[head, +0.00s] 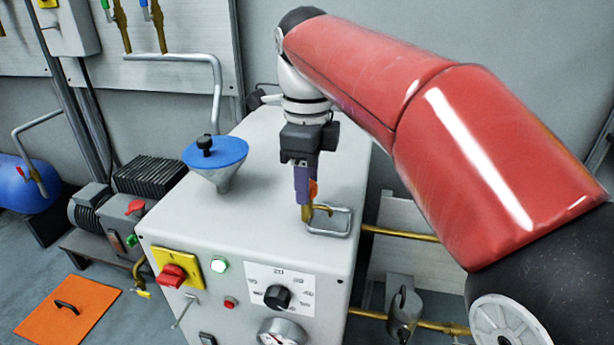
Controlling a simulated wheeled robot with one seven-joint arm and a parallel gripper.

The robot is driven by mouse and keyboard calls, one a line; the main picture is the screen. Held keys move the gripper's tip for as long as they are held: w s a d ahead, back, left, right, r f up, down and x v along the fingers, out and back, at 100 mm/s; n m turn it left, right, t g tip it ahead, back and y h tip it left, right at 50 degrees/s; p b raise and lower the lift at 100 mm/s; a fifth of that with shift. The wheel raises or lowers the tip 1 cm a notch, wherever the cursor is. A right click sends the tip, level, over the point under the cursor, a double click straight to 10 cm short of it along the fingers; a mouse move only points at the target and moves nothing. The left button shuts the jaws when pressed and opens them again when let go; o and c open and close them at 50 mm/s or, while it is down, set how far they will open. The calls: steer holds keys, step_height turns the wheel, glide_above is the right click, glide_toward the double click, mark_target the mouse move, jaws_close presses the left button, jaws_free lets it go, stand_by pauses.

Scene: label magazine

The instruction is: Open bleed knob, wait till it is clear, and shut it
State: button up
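A small brass bleed fitting (308,213) with a short curved spout stands on top of the pale grey cabinet (262,165). A small orange-red part (314,188), perhaps its knob, shows at the right side of my gripper's fingers. My gripper (303,197) points straight down, with its purple fingers right at the top of the fitting. The fingers overlap in this view, so I cannot tell whether they are closed on the knob. The knob is mostly hidden behind them. A metal-rimmed drip tray (341,231) sits under the spout. I cannot make out any liquid.
A funnel with a blue lid (215,152) and black knob stands left on the cabinet top. The front panel carries a red switch (172,275), a black dial (277,297) and a gauge (283,333). Brass pipes (400,233) run at right. An orange floor plate (68,309) lies at left.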

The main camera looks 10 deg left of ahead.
steer(key=c, duration=0.7)
